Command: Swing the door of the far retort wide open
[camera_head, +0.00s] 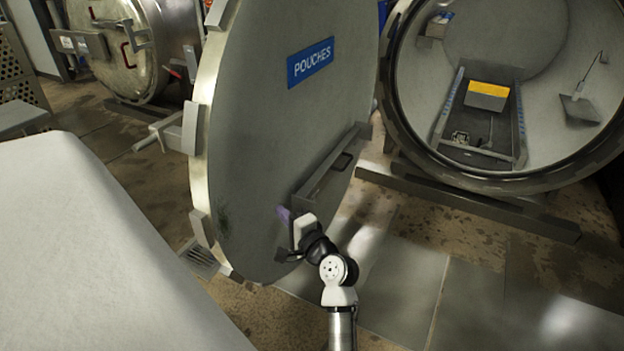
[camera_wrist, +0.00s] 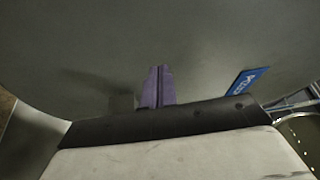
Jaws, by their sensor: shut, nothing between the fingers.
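A large round grey door (camera_head: 270,120) with a blue POUCHES sign (camera_head: 311,63) stands swung away from the open retort (camera_head: 400,120) at the right. Another retort with a closed door (camera_head: 115,50) stands at the back left.
Inside the open retort are rails (camera_head: 447,105) and a yellow-topped box (camera_head: 487,95). A large white surface (camera_head: 90,250) fills the lower left. A low beam (camera_head: 470,205) lies below the open retort. Wet floor (camera_head: 400,270) is clear at the lower right.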

